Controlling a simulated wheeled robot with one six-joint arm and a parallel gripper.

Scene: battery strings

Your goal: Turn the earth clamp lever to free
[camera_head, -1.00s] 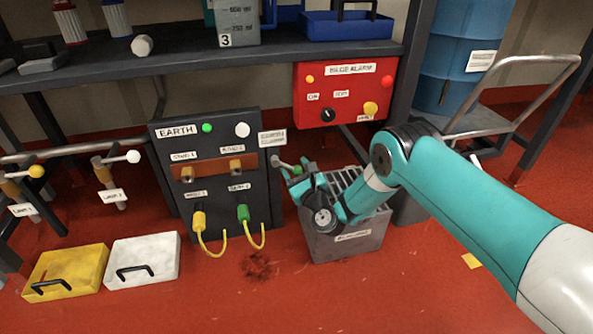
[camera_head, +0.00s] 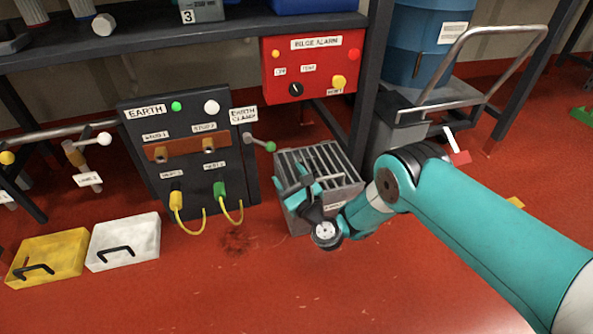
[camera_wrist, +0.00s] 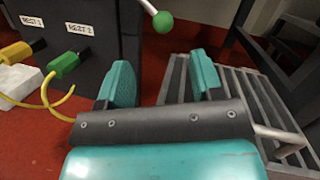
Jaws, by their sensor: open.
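The earth clamp lever (camera_head: 259,142) sticks out from the right side of the dark EARTH panel (camera_head: 136,135), beside its EARTH CLAMP label. It is a grey rod with a green ball end, pointing right and slightly down. In the wrist view the green ball (camera_wrist: 163,21) shows at the top, beyond the fingers and roughly between them. My gripper (camera_head: 295,178) is in front of and below the lever, over the grated crate. In the wrist view my gripper (camera_wrist: 160,82) has its two teal fingers apart with nothing between them.
The grated grey crate (camera_head: 348,190) stands right under my gripper. Yellow and green plugs with yellow cables (camera_head: 190,230) hang on the panel's front. The red BILGE ALARM box (camera_head: 312,68) is above right. Open red floor lies in front.

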